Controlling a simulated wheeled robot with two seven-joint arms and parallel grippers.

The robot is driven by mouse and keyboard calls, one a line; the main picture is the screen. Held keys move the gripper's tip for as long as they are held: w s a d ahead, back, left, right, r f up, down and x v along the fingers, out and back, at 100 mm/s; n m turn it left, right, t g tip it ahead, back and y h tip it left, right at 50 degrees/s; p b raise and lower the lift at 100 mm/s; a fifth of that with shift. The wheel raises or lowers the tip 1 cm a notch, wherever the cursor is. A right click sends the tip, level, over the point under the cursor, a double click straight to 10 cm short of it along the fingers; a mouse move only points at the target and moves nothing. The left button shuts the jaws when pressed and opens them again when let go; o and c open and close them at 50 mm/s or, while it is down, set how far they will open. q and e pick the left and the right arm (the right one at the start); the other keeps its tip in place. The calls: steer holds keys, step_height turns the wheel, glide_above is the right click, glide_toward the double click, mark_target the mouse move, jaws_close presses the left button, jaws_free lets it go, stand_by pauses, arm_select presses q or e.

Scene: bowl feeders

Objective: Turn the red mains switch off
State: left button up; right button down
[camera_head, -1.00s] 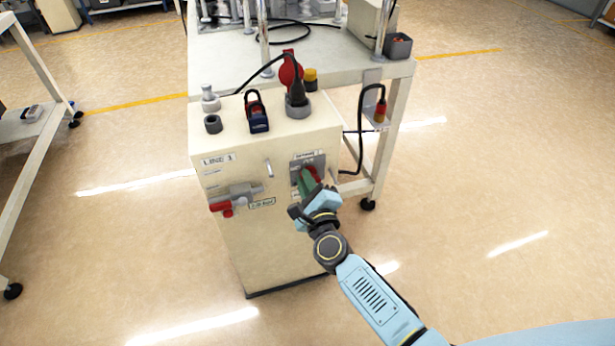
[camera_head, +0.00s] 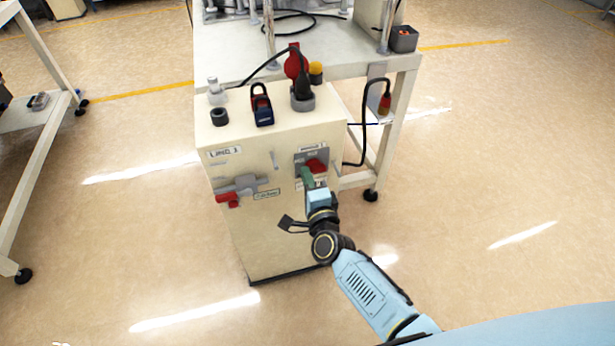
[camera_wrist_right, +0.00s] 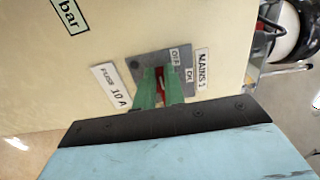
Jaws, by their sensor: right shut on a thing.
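The red mains switch (camera_head: 317,165) sits on a grey plate on the front of the cream cabinet (camera_head: 270,240), at its upper right. My right gripper (camera_head: 307,177), with green fingers, reaches it from below. In the right wrist view the fingers (camera_wrist_right: 160,86) stand on either side of the red handle (camera_wrist_right: 161,75), shut on it. The fingers hide part of the handle and plate, so I cannot tell its exact position. The label "MAINS 1" (camera_wrist_right: 202,70) is beside the plate. My left gripper is out of view.
A red-handled valve (camera_head: 230,199) is on the cabinet front, left of the switch. A blue padlock (camera_head: 262,106) and a black plug (camera_head: 301,90) stand on the cabinet top. A white table (camera_head: 230,50) stands behind. The floor at right is clear.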

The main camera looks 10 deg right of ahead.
stand_by(0.4)
steer(key=c, duration=1.5)
jaws_free()
